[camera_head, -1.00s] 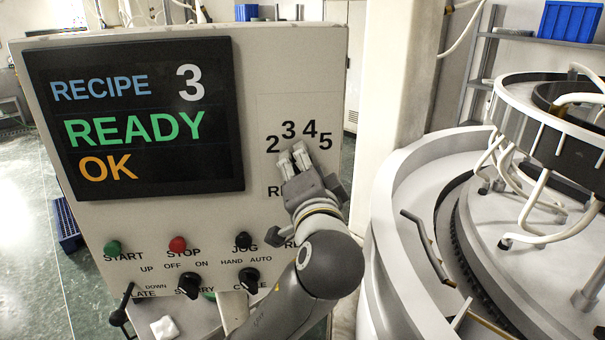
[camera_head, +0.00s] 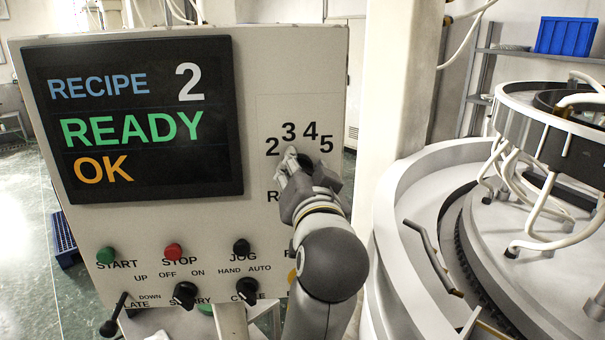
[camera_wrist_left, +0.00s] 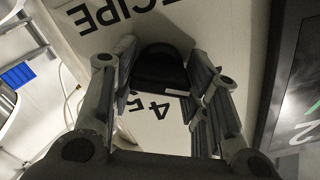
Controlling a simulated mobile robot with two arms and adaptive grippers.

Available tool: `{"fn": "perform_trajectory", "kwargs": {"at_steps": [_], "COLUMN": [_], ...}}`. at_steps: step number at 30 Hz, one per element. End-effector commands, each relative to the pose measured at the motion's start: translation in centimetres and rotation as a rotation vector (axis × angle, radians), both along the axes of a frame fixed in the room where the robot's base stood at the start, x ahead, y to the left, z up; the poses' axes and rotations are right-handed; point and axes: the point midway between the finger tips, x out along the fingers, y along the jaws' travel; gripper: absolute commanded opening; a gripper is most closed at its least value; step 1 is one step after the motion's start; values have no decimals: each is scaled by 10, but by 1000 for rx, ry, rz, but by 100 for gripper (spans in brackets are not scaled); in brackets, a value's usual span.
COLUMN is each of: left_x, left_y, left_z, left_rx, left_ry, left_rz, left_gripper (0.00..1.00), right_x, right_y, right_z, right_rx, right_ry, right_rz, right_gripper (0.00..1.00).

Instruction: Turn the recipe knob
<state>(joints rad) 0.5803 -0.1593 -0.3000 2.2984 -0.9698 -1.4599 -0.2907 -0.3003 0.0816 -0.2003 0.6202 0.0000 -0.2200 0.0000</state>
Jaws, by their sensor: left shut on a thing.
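The recipe knob (camera_wrist_left: 160,68) is black and shows in the left wrist view, between the fingers of my left gripper (camera_wrist_left: 158,80). My left gripper (camera_head: 305,165) is shut on the knob, on the grey panel (camera_head: 245,225) below the printed digits 2, 3, 4, 5 (camera_head: 299,138). In the head view the fingers and wrist hide most of the knob and part of the RECIPE label. A white mark on the knob shows in the wrist view. The display (camera_head: 133,118) reads RECIPE 2, READY, OK. My right gripper is not in view.
Below are a green START button (camera_head: 106,256), a red STOP button (camera_head: 173,251), a black JOG button (camera_head: 241,246) and black selector knobs (camera_head: 185,294). A round lapping machine (camera_head: 400,215) stands close on the right.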

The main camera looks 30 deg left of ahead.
Motion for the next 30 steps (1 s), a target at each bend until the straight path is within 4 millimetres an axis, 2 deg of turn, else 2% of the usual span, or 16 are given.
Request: {"fn": "perform_trajectory", "kwargs": {"at_steps": [9, 10, 15, 25, 30], "left_x": [0, 0, 0, 0, 0], "left_y": [0, 0, 0, 0, 0], "left_z": [0, 0, 0, 1, 15], "left_rx": [-5, -5, -4, -4, -6], "left_ry": [-3, -3, -3, -3, -5], "left_rz": [-2, -2, -1, 0, 0], "left_gripper": [19, 44, 64, 64, 64], "right_x": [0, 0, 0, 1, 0], "right_y": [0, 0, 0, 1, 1], "right_z": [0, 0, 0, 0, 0], "right_rx": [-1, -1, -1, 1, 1], "right_ry": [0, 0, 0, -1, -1], "right_rz": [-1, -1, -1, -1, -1], "right_gripper": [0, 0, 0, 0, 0]}}
